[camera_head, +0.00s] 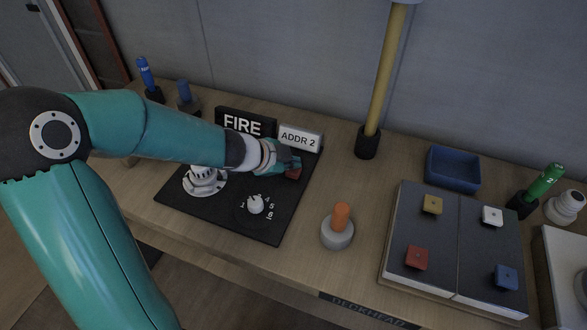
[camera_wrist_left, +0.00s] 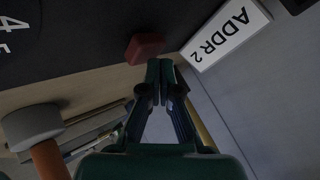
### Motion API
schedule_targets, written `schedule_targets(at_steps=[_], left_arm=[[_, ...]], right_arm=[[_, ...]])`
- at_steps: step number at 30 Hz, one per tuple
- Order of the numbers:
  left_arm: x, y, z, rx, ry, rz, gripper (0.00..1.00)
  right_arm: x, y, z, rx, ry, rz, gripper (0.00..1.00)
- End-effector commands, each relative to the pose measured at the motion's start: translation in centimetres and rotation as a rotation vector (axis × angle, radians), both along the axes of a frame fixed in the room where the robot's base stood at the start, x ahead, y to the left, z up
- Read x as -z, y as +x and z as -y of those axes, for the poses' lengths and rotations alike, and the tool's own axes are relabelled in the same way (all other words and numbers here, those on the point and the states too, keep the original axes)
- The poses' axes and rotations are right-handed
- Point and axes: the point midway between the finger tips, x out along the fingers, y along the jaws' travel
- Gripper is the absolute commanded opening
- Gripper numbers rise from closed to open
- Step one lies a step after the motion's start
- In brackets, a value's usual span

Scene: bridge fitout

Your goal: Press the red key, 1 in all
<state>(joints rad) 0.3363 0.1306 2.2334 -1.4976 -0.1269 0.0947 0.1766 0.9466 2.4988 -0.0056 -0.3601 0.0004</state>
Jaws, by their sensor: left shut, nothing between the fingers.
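A small red block (camera_head: 293,174) sits at the right edge of the black panel marked FIRE (camera_head: 215,212), beside the ADDR 2 label (camera_head: 300,138). Another red key (camera_head: 416,258) is at the front left of the dark keyboard on the right, with yellow, white and blue keys around it. My left gripper (camera_head: 292,162) is shut and empty, with its tips close to the red block on the panel. In the left wrist view the red block (camera_wrist_left: 146,47) is just beyond the shut tips (camera_wrist_left: 160,68); whether they touch cannot be told.
A numbered dial (camera_head: 255,204) and a white round fitting (camera_head: 204,180) are on the panel. A yellow pole (camera_head: 384,75) stands behind. An orange-topped grey knob (camera_head: 340,225) stands between panel and keyboard. A blue tray (camera_head: 453,169) lies at the back right.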

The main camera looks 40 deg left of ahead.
Motion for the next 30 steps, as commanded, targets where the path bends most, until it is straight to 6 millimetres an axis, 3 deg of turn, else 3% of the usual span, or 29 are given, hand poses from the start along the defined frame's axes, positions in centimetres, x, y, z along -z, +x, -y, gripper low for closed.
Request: schedule_targets(at_steps=[30], left_arm=[[0.9,-0.02,0.0,0.0,0.0,-0.001,0.0]], right_arm=[[0.77,0.0,0.0,0.0,0.0,0.0,0.55]])
